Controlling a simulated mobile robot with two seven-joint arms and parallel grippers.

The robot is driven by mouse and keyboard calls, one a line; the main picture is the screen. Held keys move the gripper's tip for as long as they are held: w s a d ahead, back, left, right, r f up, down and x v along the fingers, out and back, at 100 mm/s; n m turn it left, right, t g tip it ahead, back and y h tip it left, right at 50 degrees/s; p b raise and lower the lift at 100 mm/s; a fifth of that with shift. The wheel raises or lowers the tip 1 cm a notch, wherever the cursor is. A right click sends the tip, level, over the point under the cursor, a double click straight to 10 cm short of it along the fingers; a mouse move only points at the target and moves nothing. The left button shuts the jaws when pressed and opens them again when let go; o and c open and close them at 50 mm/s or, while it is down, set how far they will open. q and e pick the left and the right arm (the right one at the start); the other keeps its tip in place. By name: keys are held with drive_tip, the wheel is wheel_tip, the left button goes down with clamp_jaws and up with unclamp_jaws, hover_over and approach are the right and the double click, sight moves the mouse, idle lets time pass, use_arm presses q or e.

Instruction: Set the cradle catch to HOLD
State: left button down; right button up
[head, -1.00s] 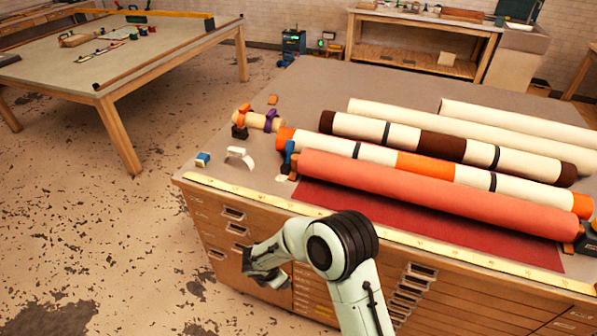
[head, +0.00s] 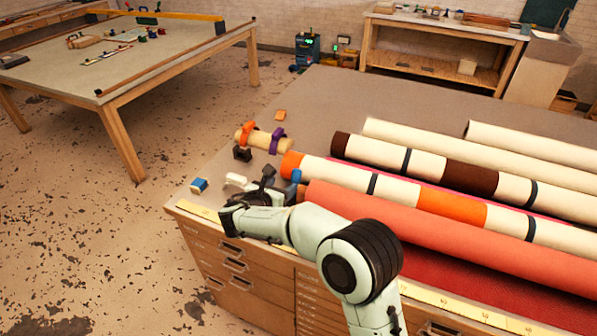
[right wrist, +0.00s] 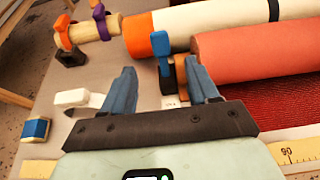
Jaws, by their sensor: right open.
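The cradle catch is an upright blue lever (right wrist: 161,45) on a dark block at the left end of the coral roll (right wrist: 255,48). In the head view the lever (head: 296,177) shows just right of my right gripper (head: 268,178). In the right wrist view my right gripper (right wrist: 162,84) is open and empty, with the lever and its block beyond and between the fingertips. I see no contact. A small white label (right wrist: 171,101) lies below the block; its marks are too small to read. My left gripper is out of view.
A white hooked piece (head: 237,181) and a blue block (head: 199,185) lie left of the gripper. A short tan roll with orange and purple clips (head: 262,141) sits behind. Several long rolls fill the right side. A yellow ruler (head: 202,212) runs along the front edge.

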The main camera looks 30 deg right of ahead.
sight(295, 175)
drive_tip(key=p+x, duration=0.2)
drive_tip(key=x, duration=0.9)
drive_tip(key=shift+w+d+f, duration=0.2)
drive_tip(key=shift+w+d, duration=0.05)
drive_tip(key=shift+d, duration=0.05)
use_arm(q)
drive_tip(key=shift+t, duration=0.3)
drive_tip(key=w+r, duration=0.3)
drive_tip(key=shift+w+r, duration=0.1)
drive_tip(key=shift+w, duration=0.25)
